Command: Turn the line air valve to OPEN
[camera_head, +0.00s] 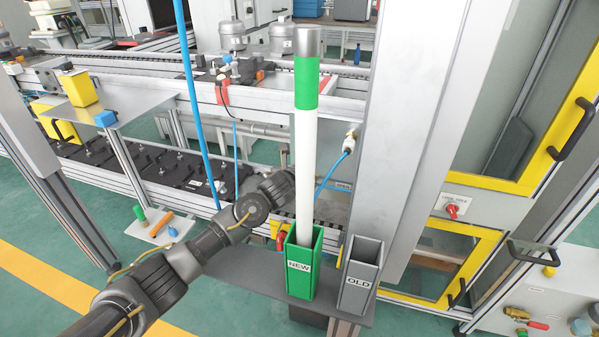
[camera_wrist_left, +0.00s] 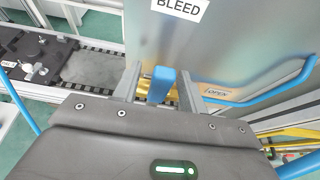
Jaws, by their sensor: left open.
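The blue valve lever (camera_wrist_left: 160,84) stands between the two grey fingers of my left gripper (camera_wrist_left: 155,76) in the left wrist view. The fingers are apart, one on each side of the lever; I cannot tell whether they touch it. A label reading OPEN (camera_wrist_left: 217,93) is on the metal panel right of the lever. A BLEED label (camera_wrist_left: 180,8) is higher up. In the head view my left arm reaches from the lower left to behind the white and green tube (camera_head: 306,150), which hides the fingers and the lever. My right gripper is not in view.
The tube stands in a green NEW bin (camera_head: 299,267) beside a grey OLD bin (camera_head: 361,275), close in front of my arm. A blue hose (camera_wrist_left: 262,94) curves along the panel. A yellow-framed cabinet with a red knob (camera_head: 452,211) stands at right.

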